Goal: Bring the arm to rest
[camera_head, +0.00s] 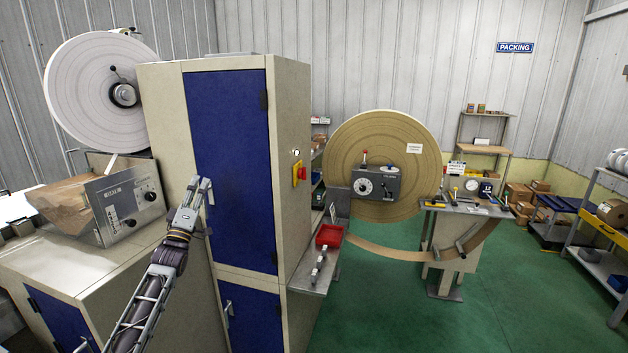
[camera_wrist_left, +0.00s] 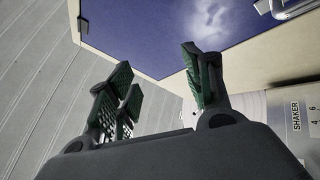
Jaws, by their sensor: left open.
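My left arm comes in from the lower left in the head view. Its gripper (camera_head: 201,186) is raised in front of the beige cabinet with the blue upper door (camera_head: 232,150). In the left wrist view the two green-padded fingers of the left gripper (camera_wrist_left: 160,85) stand apart with nothing between them. The blue door panel (camera_wrist_left: 150,35) shows beyond the fingers there. I cannot tell if the gripper touches the cabinet. My right gripper does not show.
A control box (camera_head: 124,203) and a white reel (camera_head: 95,92) stand left of the cabinet. A red emergency button (camera_head: 302,173) and a shelf with a red bin (camera_head: 329,236) are on its right. A large brown reel (camera_head: 350,130) stands behind.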

